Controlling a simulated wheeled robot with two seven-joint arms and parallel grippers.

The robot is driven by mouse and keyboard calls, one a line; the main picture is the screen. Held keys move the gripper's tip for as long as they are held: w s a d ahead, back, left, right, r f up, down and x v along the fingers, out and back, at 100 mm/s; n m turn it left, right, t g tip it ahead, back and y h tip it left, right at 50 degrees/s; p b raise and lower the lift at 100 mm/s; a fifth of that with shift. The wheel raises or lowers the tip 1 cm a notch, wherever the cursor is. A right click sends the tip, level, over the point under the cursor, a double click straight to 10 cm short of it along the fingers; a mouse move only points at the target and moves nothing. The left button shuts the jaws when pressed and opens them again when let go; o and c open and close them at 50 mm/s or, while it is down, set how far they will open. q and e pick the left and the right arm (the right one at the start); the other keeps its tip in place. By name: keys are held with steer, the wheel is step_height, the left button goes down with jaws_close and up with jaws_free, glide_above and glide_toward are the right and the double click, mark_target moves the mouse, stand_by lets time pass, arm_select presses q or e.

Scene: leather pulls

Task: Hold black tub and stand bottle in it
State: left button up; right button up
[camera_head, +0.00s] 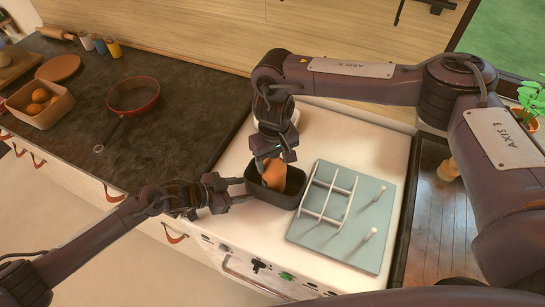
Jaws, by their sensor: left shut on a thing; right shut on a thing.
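The black tub (276,198) sits on the white stove-like top, left of the drying rack. My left gripper (243,190) comes in from the left and is shut on the tub's left wall. The bottle (274,174), orange-brown, is inside the tub's opening, roughly upright. My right gripper (268,160) reaches down from above and is shut on the bottle's upper part. The gripper hides the bottle's top, and the tub's wall hides its base, so I cannot tell whether it touches the tub's floor.
A rack with white bars and pegs on a pale blue board (372,205) stands just right of the tub. A red-rimmed pan (133,96) and a bin of oranges (40,104) are on the dark counter (160,140). A plant (528,97) is at far right.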

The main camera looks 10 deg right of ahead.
arm_select(q)
steer(key=shift+s+d, duration=0.45)
arm_select(e)
steer(key=o, duration=1.5)
steer(key=shift+c, duration=0.2)
steer(key=r, duration=1.2)
steer(key=shift+w+a, duration=0.1)
steer(key=shift+a, duration=0.1)
arm_select(q)
steer(key=o, duration=0.8)
steer(key=shift+c, duration=0.2)
steer(key=shift+o, duration=0.4)
steer(key=shift+d, duration=0.1)
arm_select(e)
steer(key=shift+d, duration=0.2)
arm_select(q)
steer(key=shift+w, duration=0.1)
steer(key=shift+w, duration=0.1)
steer(key=shift+r, duration=0.1)
